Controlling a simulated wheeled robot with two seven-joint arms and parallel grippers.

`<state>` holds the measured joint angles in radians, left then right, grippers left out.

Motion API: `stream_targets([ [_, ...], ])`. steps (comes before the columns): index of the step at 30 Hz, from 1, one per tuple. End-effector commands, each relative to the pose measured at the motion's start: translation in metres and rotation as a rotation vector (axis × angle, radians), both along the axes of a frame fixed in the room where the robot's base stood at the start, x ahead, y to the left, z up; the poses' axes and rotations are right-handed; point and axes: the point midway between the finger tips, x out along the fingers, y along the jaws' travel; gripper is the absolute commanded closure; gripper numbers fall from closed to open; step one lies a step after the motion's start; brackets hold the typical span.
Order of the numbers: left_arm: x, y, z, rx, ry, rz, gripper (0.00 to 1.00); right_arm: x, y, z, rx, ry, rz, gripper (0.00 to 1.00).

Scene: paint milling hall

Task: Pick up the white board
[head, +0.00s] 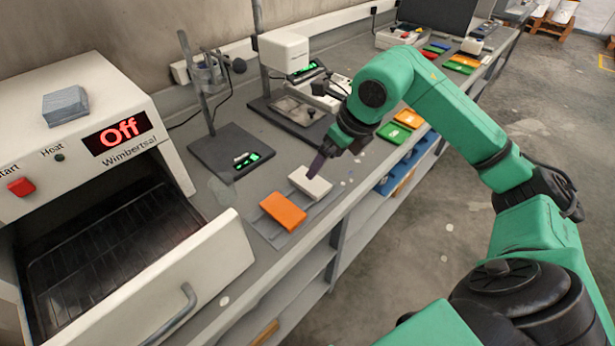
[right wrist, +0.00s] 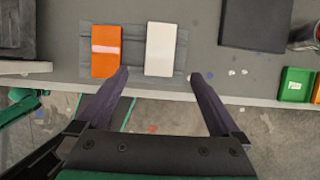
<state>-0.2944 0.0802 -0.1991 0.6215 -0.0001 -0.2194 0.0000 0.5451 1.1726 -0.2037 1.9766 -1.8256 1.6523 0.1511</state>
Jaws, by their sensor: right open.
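The white board (head: 311,182) lies on a grey mat (head: 262,223) near the front edge of the bench, next to an orange board (head: 283,211). In the right wrist view the white board (right wrist: 160,49) is upright in the picture, to the right of the orange board (right wrist: 105,51). My right gripper (head: 322,165) is close to the white board. In the right wrist view its dark fingers (right wrist: 158,77) are spread wide, one to each side of the white board's near end, with nothing between them. My left gripper is not in view.
An oven (head: 90,150) with its door pulled open and its display reading "Off" stands at the left. A dark stand base (head: 215,160) and a white instrument (head: 284,52) stand behind the boards. Green and orange trays (head: 394,133) lie further right. The floor beside the bench is open.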

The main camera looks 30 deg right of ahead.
Motion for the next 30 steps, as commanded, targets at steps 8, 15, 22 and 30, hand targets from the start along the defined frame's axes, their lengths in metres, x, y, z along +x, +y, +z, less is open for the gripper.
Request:
stream_targets([
  [8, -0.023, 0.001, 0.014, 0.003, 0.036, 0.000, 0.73, 0.018, 0.007, -0.043, 0.003, 0.003, 0.002, 0.00],
  [15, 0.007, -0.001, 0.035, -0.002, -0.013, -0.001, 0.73, 0.034, 0.014, -0.082, 0.005, 0.002, 0.000, 0.00],
  [22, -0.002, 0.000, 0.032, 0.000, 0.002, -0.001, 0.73, 0.036, 0.014, -0.089, 0.001, -0.001, 0.001, 0.00],
  [30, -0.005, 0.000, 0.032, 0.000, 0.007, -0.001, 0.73, 0.036, 0.014, -0.088, 0.002, -0.002, 0.000, 0.88],
])
